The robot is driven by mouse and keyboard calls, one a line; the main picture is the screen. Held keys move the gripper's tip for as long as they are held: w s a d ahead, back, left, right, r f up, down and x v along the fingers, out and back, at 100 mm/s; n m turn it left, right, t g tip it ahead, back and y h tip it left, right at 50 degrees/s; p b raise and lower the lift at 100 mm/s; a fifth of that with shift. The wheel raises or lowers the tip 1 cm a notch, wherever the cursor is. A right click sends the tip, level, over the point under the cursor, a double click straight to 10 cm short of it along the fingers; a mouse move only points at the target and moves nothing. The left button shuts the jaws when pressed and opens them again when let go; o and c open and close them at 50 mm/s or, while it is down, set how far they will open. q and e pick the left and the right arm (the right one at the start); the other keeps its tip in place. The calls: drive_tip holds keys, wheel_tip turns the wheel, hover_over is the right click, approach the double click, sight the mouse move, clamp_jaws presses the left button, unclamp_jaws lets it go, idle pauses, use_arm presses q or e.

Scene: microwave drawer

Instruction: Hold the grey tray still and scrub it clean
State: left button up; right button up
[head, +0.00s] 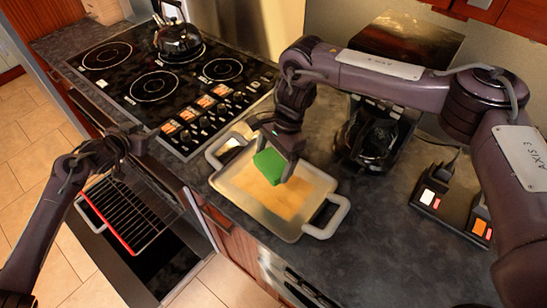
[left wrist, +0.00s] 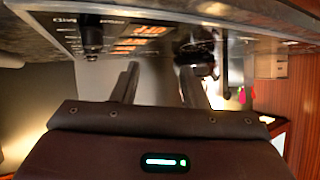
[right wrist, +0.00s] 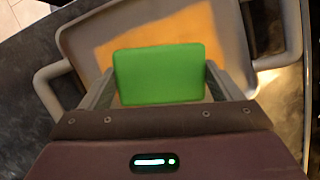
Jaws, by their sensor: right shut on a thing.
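The grey tray (head: 318,180) lies on the dark counter, with a handle at each end. An orange-yellow stain (head: 287,207) covers much of its inside. My right gripper (head: 283,160) is shut on a green sponge (head: 268,166) over the tray's far part. The sponge also shows between the fingers in the right wrist view (right wrist: 158,76), with the stain beyond it. I cannot tell whether the sponge touches the tray. My left gripper (head: 138,142) is open and empty, left of the tray and apart from it. Its spread fingers show in the left wrist view (left wrist: 158,85).
A stove (head: 155,85) with a kettle (head: 178,42) lies behind and left of the tray. An open oven with a rack (head: 125,205) is below my left gripper. A black coffee machine (head: 375,135) and a switch box (head: 445,200) stand to the right.

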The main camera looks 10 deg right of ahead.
sight(218, 142)
use_arm(q)
drive_tip(key=s+d, duration=0.1)
drive_tip(key=d, duration=0.1)
drive_tip(key=s+d+m+g+h, duration=0.1)
drive_tip(key=d, duration=0.2)
drive_tip(key=d+r+h, duration=0.1)
drive_tip(key=d, duration=0.2)
drive_tip(key=shift+s+d+r+m, duration=0.1)
drive_tip(key=shift+s+d+m, duration=0.05)
drive_tip(key=shift+s+m, duration=0.25)
drive_tip(key=s+d+g, duration=0.1)
drive_tip(key=d, duration=0.1)
drive_tip(key=s+d+m+g+h, duration=0.1)
drive_tip(key=s+d, duration=0.1)
drive_tip(key=d, duration=0.1)
drive_tip(key=s+d+h, duration=0.1)
drive_tip(key=s+d, duration=0.1)
drive_tip(key=d, duration=0.1)
drive_tip(key=shift+s+m+g, duration=0.15)
drive_tip(key=shift+m+g, duration=0.25)
drive_tip(key=shift+x, duration=4.25)
clamp_jaws()
drive_tip(key=shift+o, duration=1.1)
unclamp_jaws()
